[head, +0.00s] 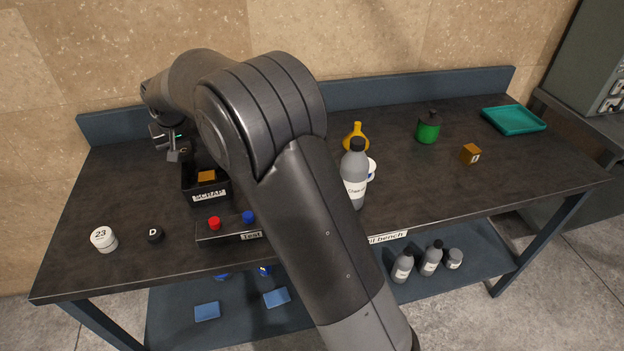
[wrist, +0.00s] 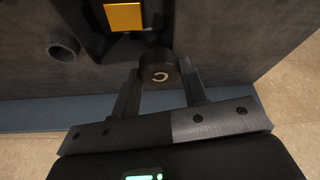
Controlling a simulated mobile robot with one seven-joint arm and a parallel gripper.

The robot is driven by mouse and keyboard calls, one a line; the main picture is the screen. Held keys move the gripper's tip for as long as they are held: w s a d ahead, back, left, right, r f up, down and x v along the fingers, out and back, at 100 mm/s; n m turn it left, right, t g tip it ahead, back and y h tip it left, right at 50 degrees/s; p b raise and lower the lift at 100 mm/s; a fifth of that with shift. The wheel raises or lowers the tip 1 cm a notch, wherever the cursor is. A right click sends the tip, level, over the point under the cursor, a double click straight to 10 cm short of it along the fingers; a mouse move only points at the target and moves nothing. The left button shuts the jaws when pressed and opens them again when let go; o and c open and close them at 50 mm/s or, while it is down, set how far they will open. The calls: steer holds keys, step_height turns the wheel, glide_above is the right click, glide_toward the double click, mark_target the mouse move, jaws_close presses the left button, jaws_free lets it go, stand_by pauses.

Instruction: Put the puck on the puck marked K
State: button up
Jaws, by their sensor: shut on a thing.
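My gripper (wrist: 160,80) is shut on a black puck (wrist: 158,70) with a pale curved mark like a C, in the wrist view. In the head view my gripper (head: 174,152) is at the back left of the bench, just behind the scrap box. There the held puck is hard to make out. Another black puck (head: 154,235), marked D, lies on the bench at the front left. I see no puck marked K; my arm hides the middle of the bench.
The black scrap box (head: 208,196) holds an orange block (head: 207,176). A white jar (head: 103,239) marked 23 stands front left. A test panel (head: 228,231) has red and blue knobs. A grey bottle (head: 355,175) stands right of my arm. A dark round piece (wrist: 62,48) shows left.

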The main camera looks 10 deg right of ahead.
steer(key=s+d+m+h, duration=0.1)
steer(key=s+d+m, duration=0.15)
steer(key=d, duration=0.85)
steer(key=s+d+m+h, duration=0.15)
steer(key=d+m, duration=0.25)
steer(key=d, duration=0.7)
steer(key=s+d+m+h, duration=0.1)
steer(key=s+d+m, duration=0.25)
steer(key=d, duration=0.75)
steer(key=shift+g, duration=0.4)
steer(key=f, duration=0.5)
steer(key=shift+d, duration=0.3)
steer(key=shift+f, duration=2.15)
steer(key=shift+f, duration=0.15)
steer(key=o, duration=1)
steer(key=shift+m, duration=0.3)
steer(key=shift+c, duration=0.2)
